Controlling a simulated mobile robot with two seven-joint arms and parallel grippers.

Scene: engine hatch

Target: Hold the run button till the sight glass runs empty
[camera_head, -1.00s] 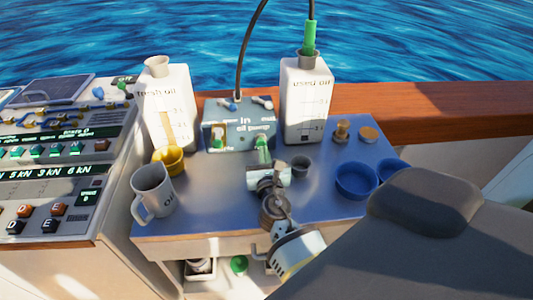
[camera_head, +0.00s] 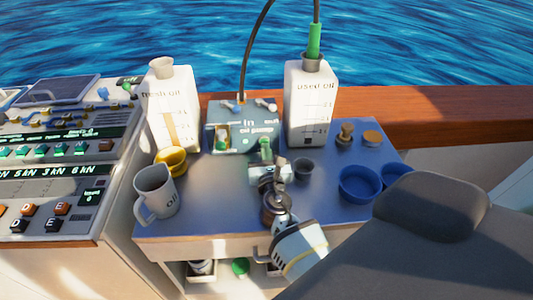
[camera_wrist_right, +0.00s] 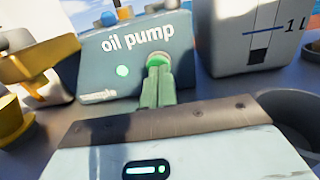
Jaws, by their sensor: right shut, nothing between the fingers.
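The oil pump (camera_head: 240,118) is a blue-grey box at the back of the blue worktop. My right gripper (camera_head: 265,150) is shut at the pump's front. In the right wrist view its green fingertips (camera_wrist_right: 158,85) are together at the round green run button (camera_wrist_right: 158,60), covering its lower part. They appear to touch it; I cannot tell how far it is pressed. My left gripper is out of view.
The fresh oil canister (camera_head: 172,115) stands left of the pump, the used oil canister (camera_head: 310,105) right, with a hose in its top. A yellow cup (camera_head: 172,160), an oil jug (camera_head: 156,192), a small dark cup (camera_head: 303,168) and blue bowls (camera_head: 360,184) stand around my gripper.

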